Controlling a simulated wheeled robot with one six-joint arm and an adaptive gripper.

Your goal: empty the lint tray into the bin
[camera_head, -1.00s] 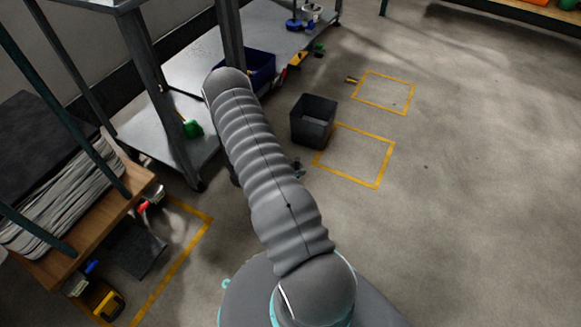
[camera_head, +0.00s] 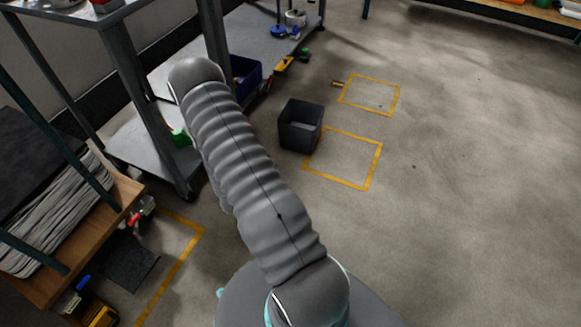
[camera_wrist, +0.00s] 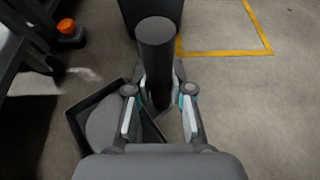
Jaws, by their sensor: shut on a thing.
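My gripper (camera_wrist: 160,104) is shut on a thick dark grey cylinder (camera_wrist: 156,50), which looks like the handle of the lint tray. The tray (camera_wrist: 156,133) is a shallow, dark-rimmed box below and behind the fingers, turned at an angle. A grey rounded mass (camera_wrist: 103,125), likely lint, shows in its left part; the fingers and wrist hide much of the tray. The bin (camera_head: 300,128) is a dark, open-topped square box on the floor, right of my arm. Its dark side also shows at the top of the wrist view (camera_wrist: 130,18), beyond the cylinder. My arm hides my gripper in the head view.
Yellow floor outlines (camera_head: 345,160) lie right of the bin, with open floor beyond. A metal shelf cart (camera_head: 160,150) and a blue crate (camera_head: 245,73) stand left of and behind the bin. A wooden table (camera_head: 85,235) with stacked sheets is at lower left.

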